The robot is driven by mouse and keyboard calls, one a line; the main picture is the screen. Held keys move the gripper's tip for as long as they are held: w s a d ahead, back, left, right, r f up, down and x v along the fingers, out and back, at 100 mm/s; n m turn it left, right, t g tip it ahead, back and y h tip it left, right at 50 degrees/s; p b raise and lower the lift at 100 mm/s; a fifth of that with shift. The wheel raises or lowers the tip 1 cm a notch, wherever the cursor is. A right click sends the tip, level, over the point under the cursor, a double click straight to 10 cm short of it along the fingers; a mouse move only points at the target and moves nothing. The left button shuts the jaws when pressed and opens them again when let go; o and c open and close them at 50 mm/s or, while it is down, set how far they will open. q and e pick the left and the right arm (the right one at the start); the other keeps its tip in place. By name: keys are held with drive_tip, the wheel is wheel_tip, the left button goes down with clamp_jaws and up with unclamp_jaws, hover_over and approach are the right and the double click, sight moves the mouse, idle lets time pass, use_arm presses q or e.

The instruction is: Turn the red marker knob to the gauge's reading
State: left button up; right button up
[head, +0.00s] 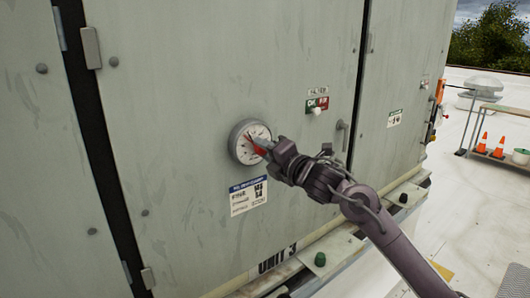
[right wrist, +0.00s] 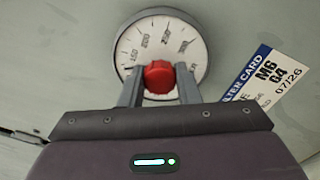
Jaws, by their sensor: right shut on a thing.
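A round gauge (head: 241,134) with a pale dial and grey rim is set in the cooler's metal panel. In the right wrist view the gauge (right wrist: 178,35) shows a printed scale with several numbers; a thin dark needle is hard to read. The red marker knob (right wrist: 159,77) is at the dial's centre, between my right gripper's fingers. My right gripper (right wrist: 160,88) is shut on the knob, with one finger on each side. In the head view the right gripper (head: 264,146) reaches the dial from the lower right and hides part of it. My left gripper is not in view.
A filter card (head: 248,196) is stuck just below the gauge. Orange cones (head: 499,147) stand on a cart farther right.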

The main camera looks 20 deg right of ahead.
drive_tip(key=shift+m, duration=1.8)
drive_tip(key=o, duration=1)
drive_tip(key=shift+c, duration=0.2)
drive_tip(key=shift+f, duration=0.1)
drive_tip(key=b+v, duration=0.3)
drive_tip(key=v, duration=0.5)
